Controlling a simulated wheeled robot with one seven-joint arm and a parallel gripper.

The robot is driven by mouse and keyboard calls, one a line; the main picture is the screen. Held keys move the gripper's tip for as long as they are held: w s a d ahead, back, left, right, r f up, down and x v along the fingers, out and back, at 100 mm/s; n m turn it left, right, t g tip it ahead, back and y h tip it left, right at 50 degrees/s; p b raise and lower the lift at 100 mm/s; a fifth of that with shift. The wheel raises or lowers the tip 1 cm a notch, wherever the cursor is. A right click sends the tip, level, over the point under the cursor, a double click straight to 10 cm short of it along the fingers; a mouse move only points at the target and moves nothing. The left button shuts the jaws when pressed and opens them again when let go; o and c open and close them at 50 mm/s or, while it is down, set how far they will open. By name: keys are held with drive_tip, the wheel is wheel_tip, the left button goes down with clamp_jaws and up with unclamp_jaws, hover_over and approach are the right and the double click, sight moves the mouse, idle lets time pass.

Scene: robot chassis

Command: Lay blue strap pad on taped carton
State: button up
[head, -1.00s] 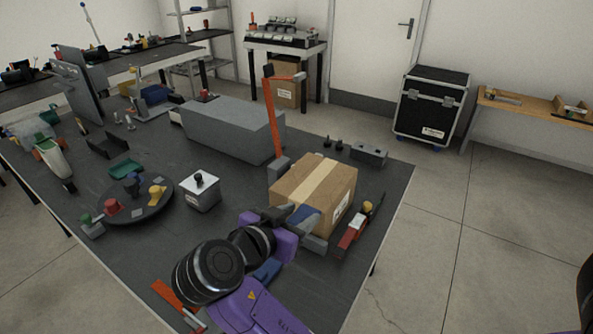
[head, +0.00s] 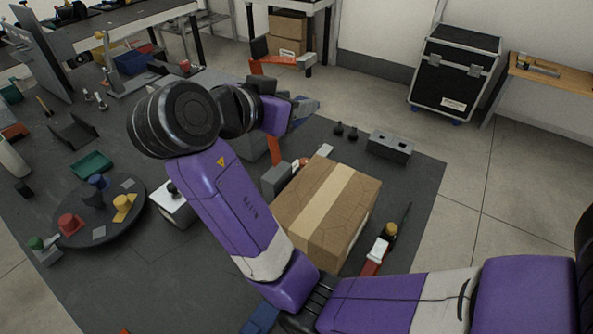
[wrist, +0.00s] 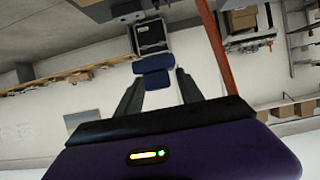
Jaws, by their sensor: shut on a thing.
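The taped carton (head: 358,212), brown with a pale tape strip along its top, stands on the dark table near its right side. Its top looks bare. My gripper (head: 303,110) is raised beyond and left of the carton in the head view, apart from it. In the wrist view, my gripper (wrist: 155,82) has its two dark fingers closed on the blue strap pad (wrist: 152,64), which sticks out past the fingertips. In the head view the pad is mostly hidden by the fingers. The carton is not clearly seen in the wrist view.
An orange post (head: 274,148) with an arm stands close to my gripper, behind the carton. A grey block with holes (head: 389,147) lies behind the carton, a red tool (head: 376,255) at its right. A round tray (head: 100,232) with coloured pieces sits left.

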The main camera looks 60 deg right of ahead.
sight(294, 188)
wheel_tip(294, 188, down, 20)
drive_tip(key=shift+a+r, duration=0.1)
drive_tip(key=shift+r, duration=0.15)
drive_tip(key=shift+f, duration=0.1)
drive_tip(key=shift+f, duration=0.15)
drive_tip(key=o, duration=1.3)
drive_tip(key=shift+r, duration=0.3)
drive_tip(key=b+v, duration=0.1)
drive_tip(key=v, duration=0.9)
drive_tip(key=shift+a, duration=0.15)
drive_tip(key=shift+p+v, duration=0.45)
drive_tip(key=shift+v, duration=0.4)
